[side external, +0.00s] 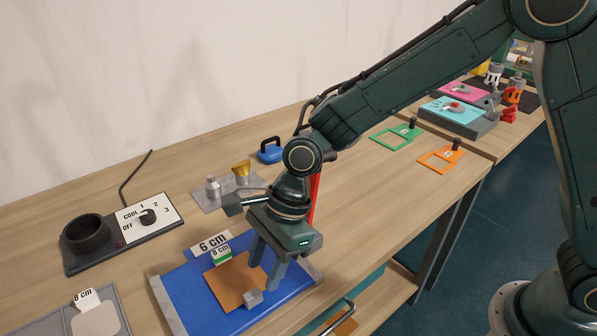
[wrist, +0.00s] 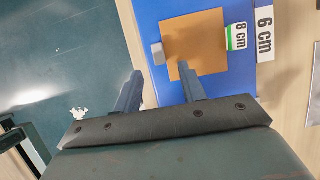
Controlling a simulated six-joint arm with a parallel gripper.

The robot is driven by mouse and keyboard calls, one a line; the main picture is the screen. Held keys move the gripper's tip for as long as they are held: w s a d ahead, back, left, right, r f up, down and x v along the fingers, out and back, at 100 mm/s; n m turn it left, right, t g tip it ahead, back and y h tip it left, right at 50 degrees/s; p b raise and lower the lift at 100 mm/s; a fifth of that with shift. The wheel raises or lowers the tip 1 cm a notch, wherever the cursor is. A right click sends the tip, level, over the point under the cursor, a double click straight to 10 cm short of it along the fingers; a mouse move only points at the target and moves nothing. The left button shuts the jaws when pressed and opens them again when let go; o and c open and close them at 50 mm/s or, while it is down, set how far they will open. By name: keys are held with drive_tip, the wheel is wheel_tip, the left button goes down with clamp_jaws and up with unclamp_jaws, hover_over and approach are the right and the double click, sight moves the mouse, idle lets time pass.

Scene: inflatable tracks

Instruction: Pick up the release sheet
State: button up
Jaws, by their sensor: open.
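The release sheet (side external: 232,283) appears to be the brown square lying flat on the blue mat (side external: 185,300), with a small grey tab (side external: 253,298) at its near edge. In the wrist view the sheet (wrist: 202,45) has its tab (wrist: 158,53) on the left edge. My gripper (side external: 264,270) is open and empty, pointing down above the sheet's tab side. In the wrist view the tab lies just beyond and between the fingertips (wrist: 160,70). Whether the fingers touch the sheet cannot be told.
A white 6 cm label (side external: 211,243) and a smaller green-edged label (side external: 221,256) stand at the mat's back. Green (side external: 396,136) and orange (side external: 440,158) frames lie right.

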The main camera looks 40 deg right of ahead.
sight(258, 290)
drive_tip(key=shift+x, duration=2.4)
drive_tip(key=shift+s+d, duration=0.1)
drive_tip(key=shift+d, duration=0.05)
clamp_jaws()
